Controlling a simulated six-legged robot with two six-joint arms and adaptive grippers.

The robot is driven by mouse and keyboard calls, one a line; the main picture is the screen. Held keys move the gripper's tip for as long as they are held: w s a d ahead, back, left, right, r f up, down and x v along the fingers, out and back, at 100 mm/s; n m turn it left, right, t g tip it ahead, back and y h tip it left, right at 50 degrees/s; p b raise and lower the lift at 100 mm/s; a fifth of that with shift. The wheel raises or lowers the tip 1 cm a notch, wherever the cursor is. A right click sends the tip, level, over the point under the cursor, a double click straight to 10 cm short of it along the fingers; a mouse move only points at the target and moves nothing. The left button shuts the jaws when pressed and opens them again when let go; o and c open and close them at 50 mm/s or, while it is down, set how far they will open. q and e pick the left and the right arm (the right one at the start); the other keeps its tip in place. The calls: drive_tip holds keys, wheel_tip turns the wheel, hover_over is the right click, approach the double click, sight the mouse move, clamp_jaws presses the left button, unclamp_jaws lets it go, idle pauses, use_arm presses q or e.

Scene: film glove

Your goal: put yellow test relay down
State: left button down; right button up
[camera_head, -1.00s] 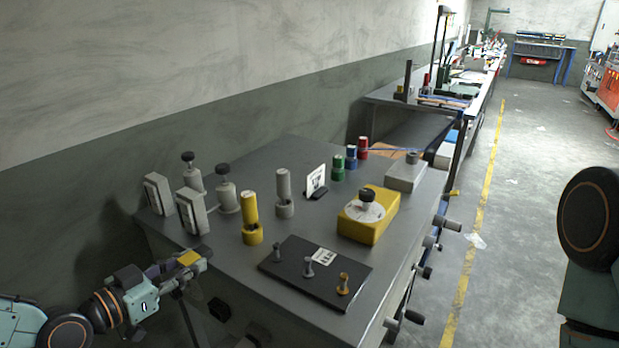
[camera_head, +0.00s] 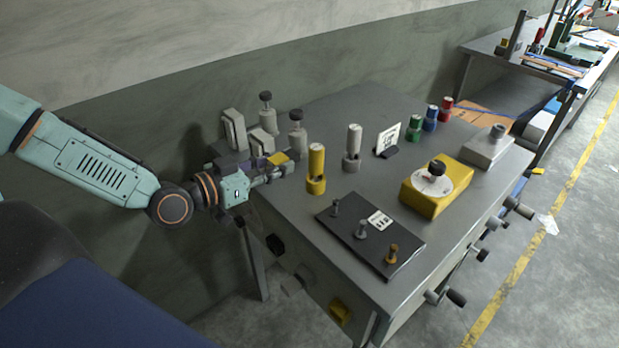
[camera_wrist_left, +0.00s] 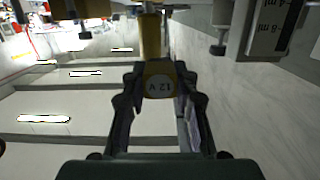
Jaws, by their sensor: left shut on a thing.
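The yellow test relay (camera_head: 278,158) is a small yellow block at the tip of my left gripper (camera_head: 282,169). The gripper is at the left side of the grey table (camera_head: 385,105), in front of the grey knobbed pieces and left of a yellow cylinder (camera_head: 316,160). I cannot tell whether the relay touches the table. My right gripper is not in view.
Grey box-shaped pieces (camera_head: 234,130) and a knobbed post (camera_head: 298,135) stand close behind the gripper. A grey cylinder (camera_head: 353,145), a black plate with pegs (camera_head: 350,235), a yellow dial box (camera_head: 425,200) and a white card (camera_head: 388,138) occupy the table. Bare tabletop lies at the back middle.

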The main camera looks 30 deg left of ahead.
use_arm(q)
drive_tip(key=b, duration=0.3)
hover_over(279, 204)
drive_tip(key=f, duration=0.5)
drive_tip(key=shift+w+d+f, duration=0.1)
drive_tip(key=shift+w+f, duration=0.1)
drive_tip(key=shift+f, duration=0.2)
drive_tip(key=shift+s+f+b, duration=0.2)
drive_tip(key=shift+b, duration=0.1)
drive_tip(key=shift+f, duration=0.2)
wheel_tip(279, 204, down, 3)
drive_tip(key=shift+w+f+b, duration=0.15)
drive_tip(key=shift+b, duration=1)
drive_tip(key=shift+f, duration=0.1)
